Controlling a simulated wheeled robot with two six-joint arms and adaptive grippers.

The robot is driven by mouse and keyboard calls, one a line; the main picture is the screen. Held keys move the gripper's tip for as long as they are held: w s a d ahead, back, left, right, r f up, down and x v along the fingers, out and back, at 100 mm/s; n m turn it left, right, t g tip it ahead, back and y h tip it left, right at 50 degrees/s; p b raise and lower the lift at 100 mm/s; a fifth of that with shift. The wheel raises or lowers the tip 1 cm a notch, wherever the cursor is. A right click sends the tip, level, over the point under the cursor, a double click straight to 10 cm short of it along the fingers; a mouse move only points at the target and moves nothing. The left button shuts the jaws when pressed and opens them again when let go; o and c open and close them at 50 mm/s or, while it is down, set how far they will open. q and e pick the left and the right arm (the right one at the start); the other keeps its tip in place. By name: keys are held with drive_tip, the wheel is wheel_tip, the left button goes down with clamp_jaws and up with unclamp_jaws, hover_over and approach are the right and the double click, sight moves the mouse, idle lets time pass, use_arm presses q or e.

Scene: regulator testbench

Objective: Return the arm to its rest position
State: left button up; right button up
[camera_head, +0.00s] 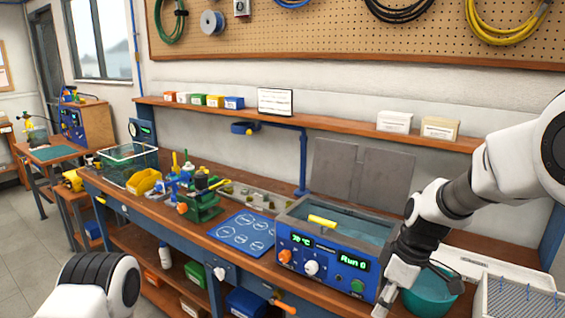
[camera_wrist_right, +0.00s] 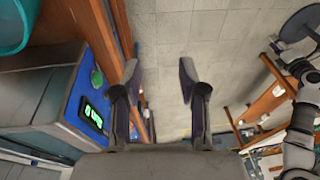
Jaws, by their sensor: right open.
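My right arm comes in from the right in the head view. Its gripper (camera_head: 388,298) points down at the front right corner of the blue bath unit, in front of the bench edge. In the right wrist view the right gripper (camera_wrist_right: 158,78) has its two fingers spread apart with nothing between them, over bare floor. Of my left arm, only a white and black link shows at the bottom left of the head view. The left gripper is out of sight there.
The blue bath unit (camera_head: 325,262) is close beside my right gripper; it also shows in the wrist view (camera_wrist_right: 45,95). A teal bowl (camera_head: 432,290) stands right behind the gripper. A white rack (camera_head: 515,295) is farther right. A blue mat (camera_head: 243,232) lies left of the bath.

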drive_tip(key=s+d+f+m+g+h, duration=0.1)
drive_tip(key=s+f+g, duration=0.1)
drive_tip(key=s+f, duration=0.7)
drive_tip(key=s+d+f+m+g, duration=0.1)
drive_tip(key=s+f+g, duration=0.35)
drive_tip(key=f, duration=0.85)
drive_tip(key=s+d+f+m+t+h, duration=0.15)
drive_tip(key=s+f, duration=0.35)
drive_tip(key=s, duration=0.5)
drive_tip(key=s+d+f+m, duration=0.25)
drive_tip(key=s+f, duration=0.25)
drive_tip(key=s, duration=0.6)
drive_tip(key=w+m+t, duration=0.2)
drive_tip(key=w+a+m+t, duration=0.1)
drive_tip(key=w+m+t, duration=0.1)
drive_tip(key=w+m, duration=0.1)
drive_tip(key=shift+w+m+t, duration=0.25)
drive_tip(key=shift+m+t, duration=0.05)
